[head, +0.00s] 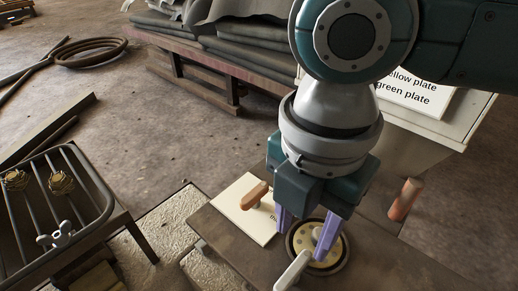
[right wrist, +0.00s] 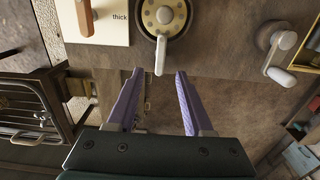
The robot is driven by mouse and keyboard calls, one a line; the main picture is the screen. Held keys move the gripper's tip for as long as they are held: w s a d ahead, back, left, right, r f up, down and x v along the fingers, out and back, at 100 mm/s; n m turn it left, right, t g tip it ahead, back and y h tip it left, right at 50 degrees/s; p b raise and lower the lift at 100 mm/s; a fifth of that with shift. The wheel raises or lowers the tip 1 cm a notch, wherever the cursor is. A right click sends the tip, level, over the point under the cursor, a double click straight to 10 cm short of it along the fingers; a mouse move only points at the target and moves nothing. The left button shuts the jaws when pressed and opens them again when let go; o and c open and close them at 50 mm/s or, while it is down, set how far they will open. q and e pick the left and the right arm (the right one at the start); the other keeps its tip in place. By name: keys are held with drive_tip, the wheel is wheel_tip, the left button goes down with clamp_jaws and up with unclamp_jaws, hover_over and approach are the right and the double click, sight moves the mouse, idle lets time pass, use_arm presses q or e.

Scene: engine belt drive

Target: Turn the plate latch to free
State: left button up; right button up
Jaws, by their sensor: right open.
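A round dial-like disc with a yellowish face and a ring of dark holes (head: 331,252) sits on the brown bench top. A pale grey lever (head: 293,271) reaches out from it; this looks like the plate latch, though no label shows it. In the right wrist view the lever (right wrist: 160,55) points down from the hub of the disc (right wrist: 178,18). My right gripper (head: 303,234) is open and empty above the disc. In the wrist view its purple fingers (right wrist: 160,74) stand either side of the lever's free end; I cannot tell the height gap. My left gripper is out of view.
A white card reading "thick" (right wrist: 112,32) with a wooden-handled part lies beside the disc. A grey crank (right wrist: 277,52) stands to the right in the wrist view. A barred metal rack (head: 60,198) holding a wing nut is at the left. A wooden peg (head: 405,199) stands behind.

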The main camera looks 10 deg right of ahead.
sight(294, 270)
wheel_tip(294, 270, down, 9)
drive_tip(key=shift+s+a+f, duration=0.1)
drive_tip(key=shift+s, duration=0.05)
drive_tip(key=shift+c, duration=0.3)
clamp_jaws()
idle(0.4)
